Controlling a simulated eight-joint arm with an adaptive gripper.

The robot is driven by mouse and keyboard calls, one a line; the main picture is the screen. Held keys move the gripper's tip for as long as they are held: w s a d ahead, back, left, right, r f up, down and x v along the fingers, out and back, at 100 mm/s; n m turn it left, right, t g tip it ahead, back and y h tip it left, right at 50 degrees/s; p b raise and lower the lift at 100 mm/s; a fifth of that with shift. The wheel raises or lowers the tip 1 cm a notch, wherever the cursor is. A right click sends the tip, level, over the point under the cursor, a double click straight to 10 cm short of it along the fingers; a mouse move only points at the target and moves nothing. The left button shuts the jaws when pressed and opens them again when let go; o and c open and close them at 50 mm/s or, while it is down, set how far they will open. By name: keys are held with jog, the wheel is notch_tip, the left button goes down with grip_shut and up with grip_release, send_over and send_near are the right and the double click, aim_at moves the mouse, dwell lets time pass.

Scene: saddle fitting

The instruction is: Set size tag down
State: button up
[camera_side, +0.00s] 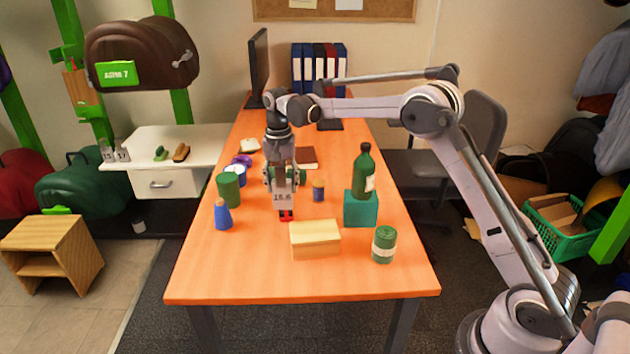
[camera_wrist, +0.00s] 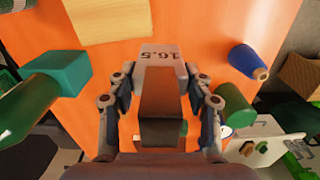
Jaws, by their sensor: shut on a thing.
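The size tag (camera_wrist: 158,50) is a pale grey piece marked 16.5. It sits between the fingers of my gripper (camera_wrist: 163,90), which is shut on it. I cannot tell whether the tag touches the table. In the wrist view a dark brown block shape partly hides the tag's lower part.
A wooden block (camera_side: 315,238), a teal box (camera_side: 361,209) with a green bottle (camera_side: 363,172), and a green jar (camera_side: 384,244) stand to the right. A blue bottle (camera_side: 222,215) and green cylinder (camera_side: 229,189) stand left. A small blue jar (camera_side: 319,190) is close right. The table's front left is clear.

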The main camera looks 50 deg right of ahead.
jog(key=shift+w+a+f, duration=0.85)
jog(key=shift+a+f, duration=0.9)
jog(key=shift+f, duration=0.05)
jog(key=shift+w+a+f, duration=0.9)
jog(key=shift+a+f, duration=0.85)
jog(key=shift+w+a+f, duration=0.85)
jog(key=shift+a+f, duration=0.9)
jog(key=shift+f, duration=0.05)
jog(key=shift+f, duration=0.1)
jog(key=o, duration=1.2)
